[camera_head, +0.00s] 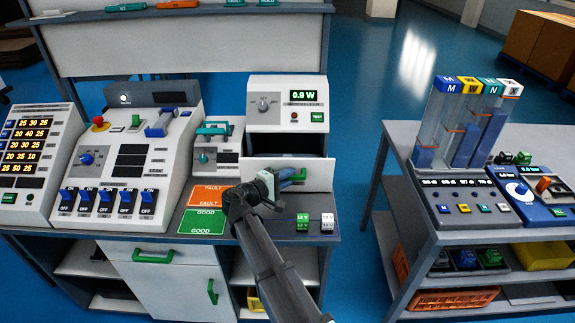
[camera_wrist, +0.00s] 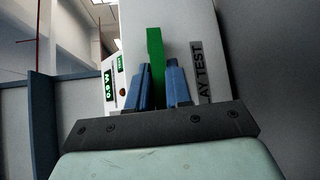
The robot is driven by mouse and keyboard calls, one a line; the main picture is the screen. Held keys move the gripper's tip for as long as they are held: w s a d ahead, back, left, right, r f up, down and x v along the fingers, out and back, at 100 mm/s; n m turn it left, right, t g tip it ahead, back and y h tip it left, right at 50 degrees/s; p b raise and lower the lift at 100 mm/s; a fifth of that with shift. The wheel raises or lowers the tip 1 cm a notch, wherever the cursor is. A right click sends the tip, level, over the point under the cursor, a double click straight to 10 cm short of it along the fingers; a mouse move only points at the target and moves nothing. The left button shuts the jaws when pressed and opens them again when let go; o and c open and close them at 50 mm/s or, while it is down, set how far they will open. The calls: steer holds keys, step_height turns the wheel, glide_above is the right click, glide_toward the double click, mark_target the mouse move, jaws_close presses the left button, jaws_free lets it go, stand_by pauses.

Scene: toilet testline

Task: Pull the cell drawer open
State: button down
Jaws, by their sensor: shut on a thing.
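The cell drawer (camera_head: 320,178) is the white front at the bottom of the white tester box (camera_head: 264,118). A dark gap shows above the drawer front, and the front stands out from the box, so it looks partly open. My gripper (camera_head: 291,179) is at the drawer front with its blue fingers shut on the green handle. In the wrist view the green handle (camera_wrist: 155,58) stands between the two blue fingers (camera_wrist: 160,88), beside a label reading "AY TEST". The fingers and wrist hide part of the drawer front.
Orange FAULT (camera_head: 207,194) and green GOOD (camera_head: 202,222) mats lie left of my arm. Small green (camera_head: 303,222) and white (camera_head: 327,222) cells stand on the bench right of it. A switch console (camera_head: 130,165) stands left; a second table (camera_head: 480,190) is across a gap at right.

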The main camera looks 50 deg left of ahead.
steer(key=shift+s+d, duration=1.2)
steer(key=c, duration=1.4)
jaws_free()
steer(key=s, duration=0.4)
steer(key=s+r, duration=0.1)
steer(key=s, duration=0.4)
steer(key=s+r, duration=0.1)
steer(key=s, duration=0.3)
steer(key=shift+s+a, duration=0.1)
steer(key=shift+s, duration=0.25)
